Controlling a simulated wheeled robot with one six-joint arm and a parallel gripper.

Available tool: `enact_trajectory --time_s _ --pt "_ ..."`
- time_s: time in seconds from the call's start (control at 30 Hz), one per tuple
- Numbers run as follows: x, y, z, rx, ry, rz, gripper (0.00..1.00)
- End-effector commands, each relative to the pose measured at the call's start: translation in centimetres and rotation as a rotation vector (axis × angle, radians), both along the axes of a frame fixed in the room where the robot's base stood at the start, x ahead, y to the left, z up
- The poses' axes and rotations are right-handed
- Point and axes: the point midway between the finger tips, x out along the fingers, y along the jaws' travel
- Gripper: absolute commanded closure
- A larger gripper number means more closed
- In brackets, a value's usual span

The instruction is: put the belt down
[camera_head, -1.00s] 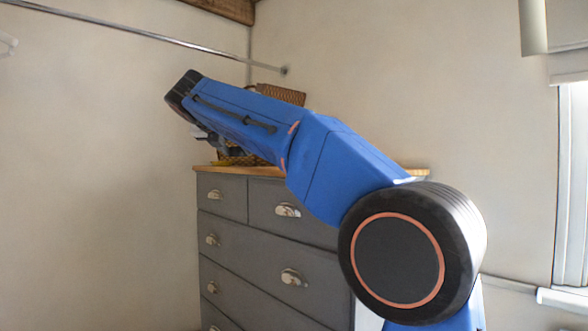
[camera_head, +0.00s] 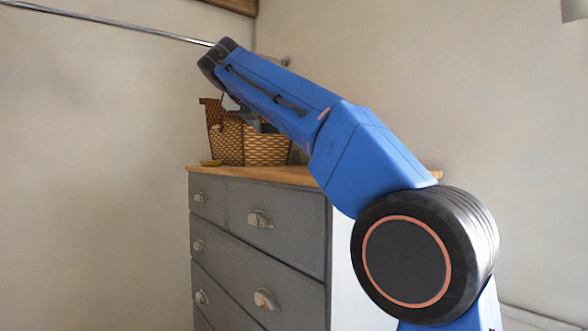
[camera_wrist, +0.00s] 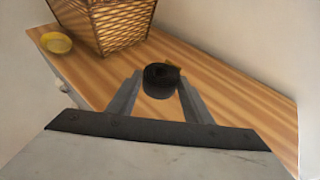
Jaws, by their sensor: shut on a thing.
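The belt (camera_wrist: 160,85) is a black coil in the wrist view, gripped between the two grey fingers of my gripper (camera_wrist: 160,80). It is over the wooden top of the chest of drawers (camera_wrist: 220,90); I cannot tell the exact height of the belt above the top. In the head view my gripper (camera_head: 255,120) is small and dark, in front of the wicker basket, mostly hidden by my blue arm. The belt cannot be made out there.
A wicker basket (camera_head: 226,145) stands on the grey chest of drawers (camera_head: 225,225), and it also shows in the wrist view (camera_wrist: 120,28). A small yellow dish (camera_wrist: 56,43) lies left of it. The wooden top right of the basket is bare. A metal rail (camera_head: 120,23) runs along the wall.

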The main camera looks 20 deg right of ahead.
Motion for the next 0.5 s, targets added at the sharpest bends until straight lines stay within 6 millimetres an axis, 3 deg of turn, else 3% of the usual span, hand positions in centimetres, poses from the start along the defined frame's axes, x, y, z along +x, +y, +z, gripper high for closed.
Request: enact_trajectory --time_s 0.17,0.5 --pt "0.0 0.0 -1.1 -0.002 0.001 0.000 0.84" --pt "-0.1 0.0 -5.8 -0.001 0.001 0.000 0.84"
